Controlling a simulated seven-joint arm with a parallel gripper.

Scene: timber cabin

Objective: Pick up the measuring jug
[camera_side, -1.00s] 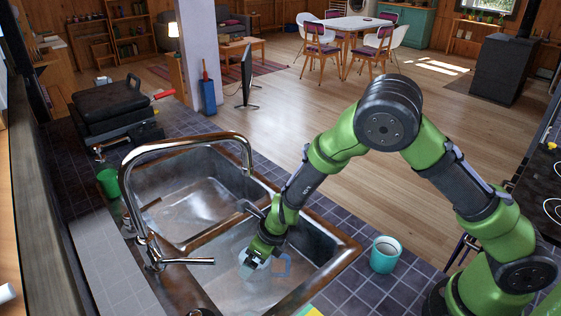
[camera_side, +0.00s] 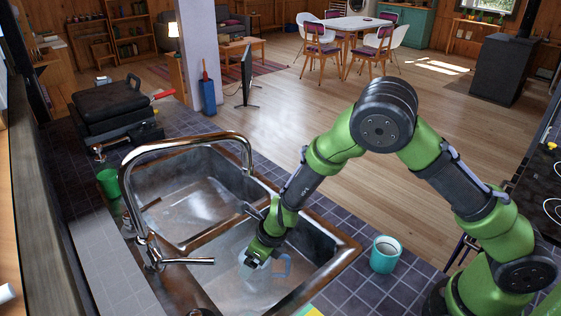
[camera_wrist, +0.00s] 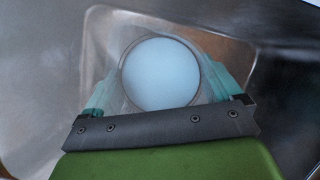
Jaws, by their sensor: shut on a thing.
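The measuring jug (camera_side: 257,274) is clear, with a blue handle (camera_side: 282,267) on its right side, and is in the front basin of the sink. My gripper (camera_side: 257,258) points down into this basin and is shut on the jug's upper part. In the wrist view the jug shows as a pale blue round (camera_wrist: 160,74) inside a clear wall, between the two greenish fingers of my gripper (camera_wrist: 160,90). I cannot tell whether the jug's base touches the basin floor.
The double sink (camera_side: 345,262) has raised rims and a divider. A tall tap (camera_side: 150,215) arches over the rear basin. A teal mug (camera_side: 385,254) stands on the tiled counter at right, and a green cup (camera_side: 110,184) at left.

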